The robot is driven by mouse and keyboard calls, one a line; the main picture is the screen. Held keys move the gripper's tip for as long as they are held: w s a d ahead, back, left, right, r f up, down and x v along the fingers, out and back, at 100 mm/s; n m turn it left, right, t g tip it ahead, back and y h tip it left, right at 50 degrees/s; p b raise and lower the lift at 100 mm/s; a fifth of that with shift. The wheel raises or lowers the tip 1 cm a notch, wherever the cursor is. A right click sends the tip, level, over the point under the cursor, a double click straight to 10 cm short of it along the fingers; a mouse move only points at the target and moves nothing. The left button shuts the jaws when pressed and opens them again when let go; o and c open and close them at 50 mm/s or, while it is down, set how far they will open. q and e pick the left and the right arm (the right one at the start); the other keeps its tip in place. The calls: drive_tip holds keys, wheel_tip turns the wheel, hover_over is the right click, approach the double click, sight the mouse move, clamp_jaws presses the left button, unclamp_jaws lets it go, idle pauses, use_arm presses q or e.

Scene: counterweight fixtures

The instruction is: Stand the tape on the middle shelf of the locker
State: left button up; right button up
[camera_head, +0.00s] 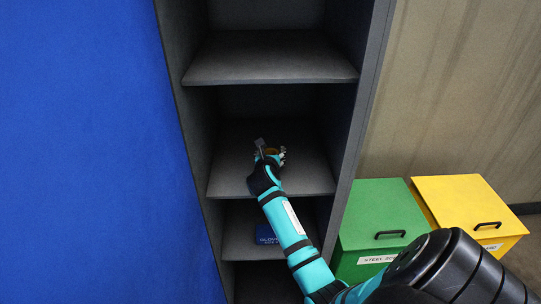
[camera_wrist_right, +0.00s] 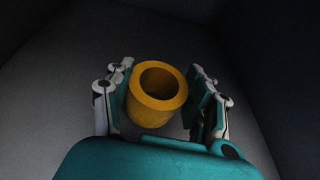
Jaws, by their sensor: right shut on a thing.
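The tape (camera_wrist_right: 158,95) is an orange-yellow roll with its round opening facing the camera in the right wrist view. In the head view only a small part of the tape (camera_head: 271,151) shows. My right gripper (camera_wrist_right: 163,92) is shut on it, with fingers on both sides. The gripper (camera_head: 270,154) is inside the grey locker (camera_head: 185,125), above a shelf (camera_head: 313,180) in its middle. I cannot tell whether the tape touches the shelf. My left gripper is not in view.
A higher shelf (camera_head: 270,62) is bare where seen. A lower shelf holds a dark blue item (camera_head: 266,235) with lettering. A blue door or panel (camera_head: 90,150) stands left. A green bin (camera_head: 380,212) and a yellow bin (camera_head: 465,205) stand right. The shelf around the gripper looks clear.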

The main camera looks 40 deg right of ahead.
drive_tip(key=shift+f, duration=0.55)
drive_tip(key=o, duration=1.2)
drive_tip(key=shift+f, duration=0.15)
drive_tip(key=shift+r, duration=0.2)
drive_tip(key=b+v, duration=0.1)
drive_tip(key=v, duration=1.1)
